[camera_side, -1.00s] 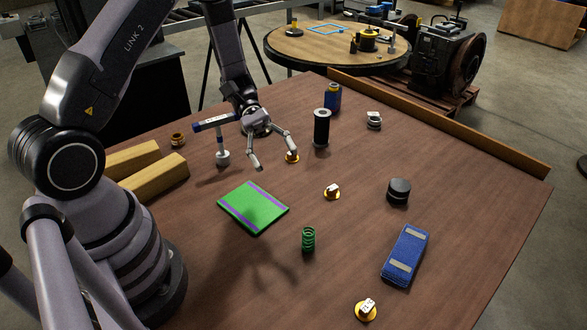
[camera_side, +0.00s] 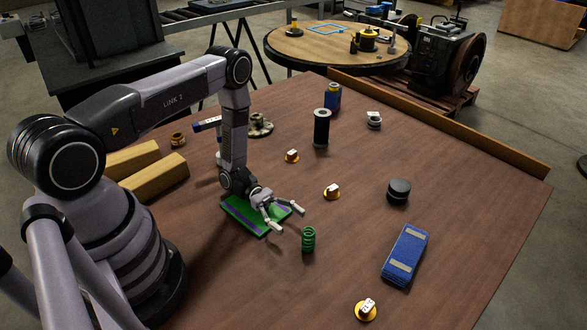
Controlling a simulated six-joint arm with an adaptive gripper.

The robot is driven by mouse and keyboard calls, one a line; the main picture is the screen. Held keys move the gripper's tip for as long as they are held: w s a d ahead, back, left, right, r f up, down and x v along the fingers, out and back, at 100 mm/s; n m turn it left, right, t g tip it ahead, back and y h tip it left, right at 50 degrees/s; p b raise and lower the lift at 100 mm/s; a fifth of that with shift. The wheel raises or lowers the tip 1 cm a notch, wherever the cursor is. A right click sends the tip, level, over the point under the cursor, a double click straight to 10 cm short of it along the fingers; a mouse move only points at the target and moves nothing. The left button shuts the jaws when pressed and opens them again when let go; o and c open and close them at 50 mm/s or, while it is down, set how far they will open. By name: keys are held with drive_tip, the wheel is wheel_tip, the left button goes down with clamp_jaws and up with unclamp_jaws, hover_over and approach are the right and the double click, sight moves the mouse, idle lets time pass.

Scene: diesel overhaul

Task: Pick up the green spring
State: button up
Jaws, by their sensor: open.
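The green spring (camera_side: 308,240) is a small coil standing upright on the brown wooden table (camera_side: 340,285), near the picture's middle. My gripper (camera_side: 288,218) is open and empty, just up and left of the spring in the picture. Its two fingers spread toward the spring and do not appear to touch it. The gripper hangs over the green pad with purple stripes (camera_side: 240,217), which it partly hides. The spring is in full view.
A blue pack (camera_side: 405,255) and a black puck (camera_side: 399,191) lie to the right. A dark cylinder (camera_side: 321,128) stands behind. The table around the spring is clear.

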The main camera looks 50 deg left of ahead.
sight(308, 234)
drive_tip(key=d, duration=0.6)
drive_tip(key=shift+w, duration=0.2)
drive_tip(key=shift+c, duration=0.2)
clamp_jaws()
